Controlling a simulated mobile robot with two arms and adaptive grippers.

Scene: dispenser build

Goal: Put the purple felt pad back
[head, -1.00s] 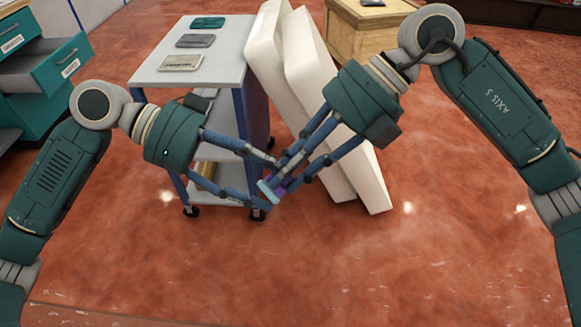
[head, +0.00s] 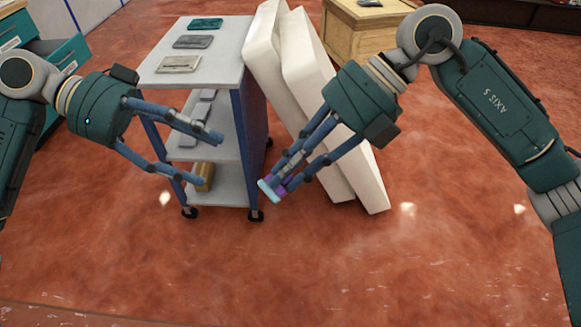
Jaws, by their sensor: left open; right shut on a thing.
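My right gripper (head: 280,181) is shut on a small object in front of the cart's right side. Purple (head: 291,183) shows between its fingers, and a pale blue piece (head: 268,190) sticks out at the fingertips. The fingers cover much of it, so I cannot tell whether both colours belong to one pad. My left gripper (head: 211,159) is open and empty, in front of the cart's shelves and apart from the held object. On the cart (head: 222,66) top lie a green pad (head: 206,24), a dark grey pad (head: 193,42) and a light grey pad (head: 178,64).
Two large white slabs (head: 325,95) lean against the cart's right side. A brown box (head: 204,177) sits on its lower shelf, and grey items (head: 206,95) on its middle shelf. A wooden crate (head: 362,38) stands behind. Teal drawers (head: 62,62) are at left. The front floor is clear.

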